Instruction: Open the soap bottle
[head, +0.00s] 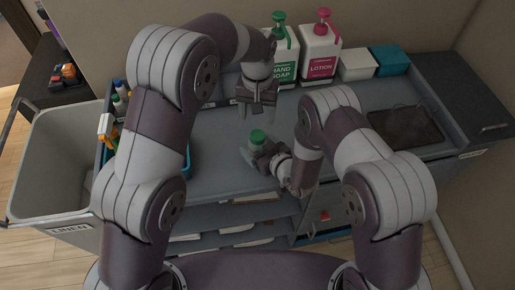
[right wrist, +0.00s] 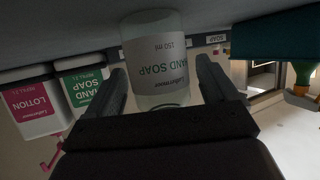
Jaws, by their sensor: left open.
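The small soap bottle (head: 257,137) has a green cap and is over the front middle of the counter. In the right wrist view its clear body, labelled "HAND SOAP 150 ml" (right wrist: 155,65), appears upside down between the fingers, with the cap hidden. My right gripper (head: 264,155) is closed around the bottle's body from the front right; it also shows in the right wrist view (right wrist: 162,90). I cannot tell whether the bottle touches the counter. My left gripper (head: 257,108) is open and empty, pointing down, behind and above the cap, apart from it.
A hand soap refill (head: 284,58) and a pink-topped lotion refill (head: 319,55) stand at the back. A white box (head: 357,65) and a teal box (head: 390,60) stand beside them. A dark tray (head: 405,126) lies right; a linen bin (head: 55,165) stands left.

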